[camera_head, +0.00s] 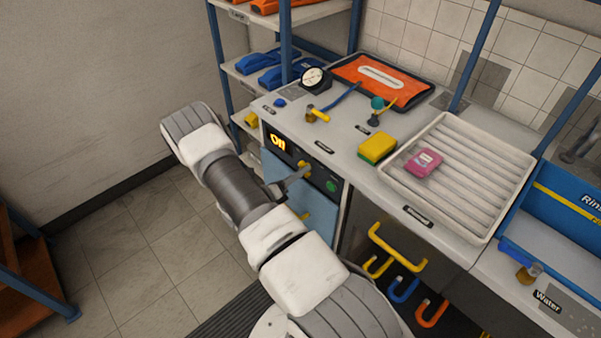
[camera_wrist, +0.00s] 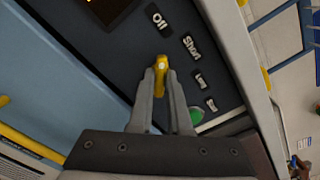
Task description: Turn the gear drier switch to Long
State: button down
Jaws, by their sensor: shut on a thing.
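The yellow drier switch (camera_wrist: 161,82) is a narrow knob on a dark panel. Printed labels curve beside it: Off (camera_wrist: 158,17), Short (camera_wrist: 191,46), Long (camera_wrist: 201,81) and a small one below that is hard to read. The knob's long side runs nearly up and down in the wrist view, its upper end towards Off. My gripper (camera_wrist: 161,74) is shut on the knob, a finger on each side. In the head view, the switch (camera_head: 304,167) sits on the drier front, with my gripper (camera_head: 299,175) reaching it from the left.
A lit yellow display (camera_head: 278,141) is left of the switch, and a green button (camera_head: 331,185) is right of it. The pale blue drier door (camera_head: 312,210) lies below. The counter above holds a yellow sponge (camera_head: 377,148) and a ribbed white tray (camera_head: 480,160).

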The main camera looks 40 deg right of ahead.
jog(key=m+b, duration=0.6)
jog(key=m, duration=1.3)
jog(key=shift+w, duration=0.15)
jog(key=shift+m, duration=0.4)
jog(key=c, duration=0.9)
grip_release()
jog(key=shift+o, duration=0.2)
jog(key=shift+a, duration=0.1)
